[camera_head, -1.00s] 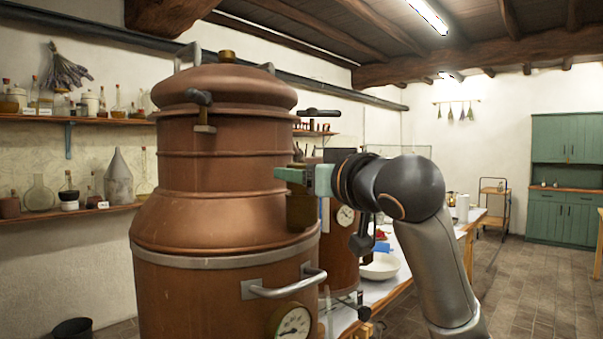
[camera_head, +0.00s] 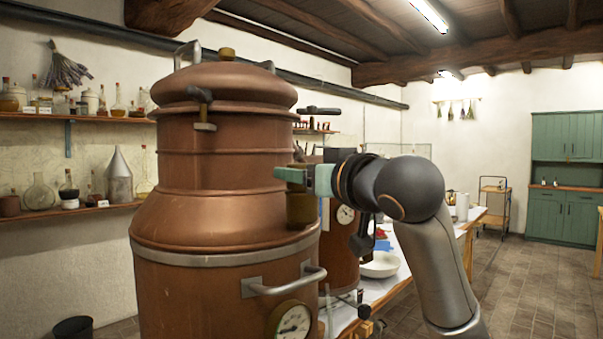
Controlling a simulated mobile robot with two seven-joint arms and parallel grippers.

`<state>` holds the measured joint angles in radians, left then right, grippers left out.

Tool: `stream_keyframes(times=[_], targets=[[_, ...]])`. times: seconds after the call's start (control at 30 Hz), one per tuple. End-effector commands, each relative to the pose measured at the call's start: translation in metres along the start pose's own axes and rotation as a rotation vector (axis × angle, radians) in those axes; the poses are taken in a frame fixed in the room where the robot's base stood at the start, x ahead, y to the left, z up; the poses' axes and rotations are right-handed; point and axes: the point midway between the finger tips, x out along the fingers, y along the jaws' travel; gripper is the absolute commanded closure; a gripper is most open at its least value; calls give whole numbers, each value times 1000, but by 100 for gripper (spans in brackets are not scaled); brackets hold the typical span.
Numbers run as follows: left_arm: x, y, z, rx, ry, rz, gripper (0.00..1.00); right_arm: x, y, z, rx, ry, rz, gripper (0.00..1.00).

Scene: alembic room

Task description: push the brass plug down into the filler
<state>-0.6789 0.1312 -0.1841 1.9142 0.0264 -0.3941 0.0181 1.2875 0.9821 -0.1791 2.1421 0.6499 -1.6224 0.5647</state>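The large copper still (camera_head: 215,215) stands left of centre. A dull brass cylinder, which looks like the filler (camera_head: 301,212), rises from its right shoulder. My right gripper (camera_head: 290,176), with teal-green fingers, comes in from the right and sits just above the cylinder's top. The fingers are seen side-on, so I cannot tell whether they are open or shut. I cannot make out the brass plug; the gripper covers the cylinder's top. Whether the fingers touch anything there is also unclear. My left gripper is not in view.
A bar handle (camera_head: 290,284) and a pressure gauge (camera_head: 291,322) are on the still's front. Behind my arm, a table (camera_head: 403,276) carries a white bowl (camera_head: 381,265). Shelves with bottles line the left wall. Open floor lies at the right.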

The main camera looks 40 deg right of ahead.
Motion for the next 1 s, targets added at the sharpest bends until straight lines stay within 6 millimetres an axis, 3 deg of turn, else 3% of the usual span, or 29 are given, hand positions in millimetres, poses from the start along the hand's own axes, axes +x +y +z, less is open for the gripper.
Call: stream_keyframes(times=[0.67,0.7,1.0], targets=[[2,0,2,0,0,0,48,0,0,4,1,1,0,100],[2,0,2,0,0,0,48,0,0,4,0,1,0,40],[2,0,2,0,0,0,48,0,0,4,0,1,0,6]])
